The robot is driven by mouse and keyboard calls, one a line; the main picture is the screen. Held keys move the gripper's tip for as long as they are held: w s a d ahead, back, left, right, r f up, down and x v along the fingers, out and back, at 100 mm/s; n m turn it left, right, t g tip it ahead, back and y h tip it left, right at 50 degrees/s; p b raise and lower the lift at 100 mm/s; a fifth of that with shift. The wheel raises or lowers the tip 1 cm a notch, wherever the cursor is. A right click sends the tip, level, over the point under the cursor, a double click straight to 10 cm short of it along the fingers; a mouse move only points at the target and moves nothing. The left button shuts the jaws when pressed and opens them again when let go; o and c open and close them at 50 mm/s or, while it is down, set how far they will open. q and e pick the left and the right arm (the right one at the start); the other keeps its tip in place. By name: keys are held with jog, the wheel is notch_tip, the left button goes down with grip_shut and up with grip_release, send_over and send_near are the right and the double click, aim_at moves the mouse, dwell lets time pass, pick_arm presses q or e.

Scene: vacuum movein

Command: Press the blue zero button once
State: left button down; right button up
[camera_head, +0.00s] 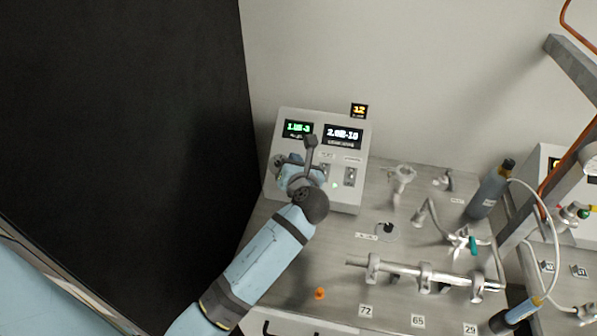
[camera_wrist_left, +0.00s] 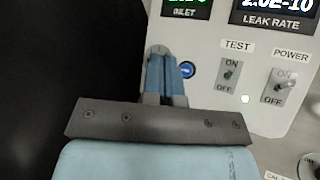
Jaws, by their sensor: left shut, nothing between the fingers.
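The blue zero button (camera_wrist_left: 187,69) is a small round button on the front panel of the grey-white leak tester (camera_head: 353,198). In the left wrist view it sits just right of my left gripper's fingertips (camera_wrist_left: 158,52), below the inlet display. I cannot tell whether the fingers touch the panel. In the head view my left gripper (camera_head: 283,160) is in front of the panel's left part, and its wrist hides the button. The gripper is shut and empty.
On the panel right of the button are the TEST switch (camera_wrist_left: 229,74) and POWER switch (camera_wrist_left: 284,85). The bench right of the tester holds metal pipe fittings (camera_head: 425,272) and a grey-blue bottle (camera_head: 488,190). A dark panel (camera_head: 120,120) stands at the left.

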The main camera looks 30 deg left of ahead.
pick_arm(q)
jog(key=w+f+b, duration=0.1)
jog(key=b, duration=0.1)
jog(key=w+f+b, duration=0.1)
jog(key=f+b, duration=0.1)
jog(key=w+f+b, duration=0.1)
jog(key=b, duration=0.1)
jog(key=shift+a+f, duration=0.4)
jog(key=shift+w+f, duration=0.1)
jog(key=shift+w, duration=0.25)
jog(key=shift+w+a+f, duration=0.2)
jog(key=shift+w+f, duration=0.2)
jog(key=shift+f, duration=0.2)
jog(key=shift+w+p, duration=0.1)
jog(key=shift+p, duration=0.2)
dwell(0.6)
